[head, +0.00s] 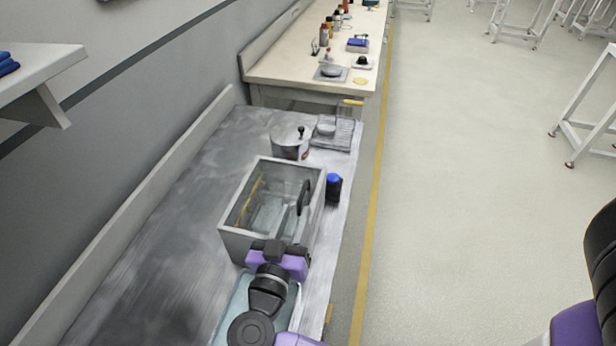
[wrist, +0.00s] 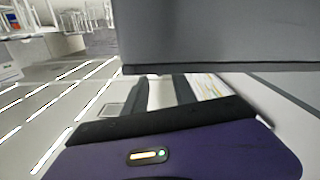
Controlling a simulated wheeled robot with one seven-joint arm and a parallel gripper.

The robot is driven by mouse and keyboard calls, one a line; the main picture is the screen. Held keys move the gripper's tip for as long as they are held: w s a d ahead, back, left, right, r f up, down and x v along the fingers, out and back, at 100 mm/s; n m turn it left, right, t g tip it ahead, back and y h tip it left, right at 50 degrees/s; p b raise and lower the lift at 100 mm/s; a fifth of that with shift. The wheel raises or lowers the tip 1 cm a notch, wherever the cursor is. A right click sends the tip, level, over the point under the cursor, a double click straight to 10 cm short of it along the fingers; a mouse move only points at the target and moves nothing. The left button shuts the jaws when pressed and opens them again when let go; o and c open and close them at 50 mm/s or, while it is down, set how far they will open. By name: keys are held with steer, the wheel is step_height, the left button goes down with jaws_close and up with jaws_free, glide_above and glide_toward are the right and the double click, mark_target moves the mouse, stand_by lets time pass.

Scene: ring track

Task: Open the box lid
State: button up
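The box (head: 235,245) is grey with straight walls and stands on the metal bench. Clear glass-like surfaces show in its top opening, with a black handle-like piece (head: 304,196) near its right side. A pale clear panel (head: 235,312) lies partly under my arm in front of the box; I cannot tell whether it is the lid. My gripper (head: 272,246) is at the box's near wall. In the wrist view a grey wall (wrist: 220,35) hides the tips of my gripper (wrist: 163,82). Its fingers stand apart with nothing seen between them; contact is unclear.
A blue-capped dark bottle (head: 333,188) stands right of the box. A metal pot (head: 290,142) and a scale-like device (head: 332,132) stand behind it. The bench (head: 160,230) is clear on the left. A wall runs along the left; open floor (head: 450,200) lies right.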

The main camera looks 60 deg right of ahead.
mark_target(308, 181)
steer(key=p+x, duration=0.2)
steer(key=x, duration=0.4)
steer(key=shift+d+r, duration=0.1)
steer(key=shift+d, duration=0.15)
steer(key=shift+x, duration=0.8)
steer(key=shift+c, duration=0.3)
jaws_close()
stand_by(0.3)
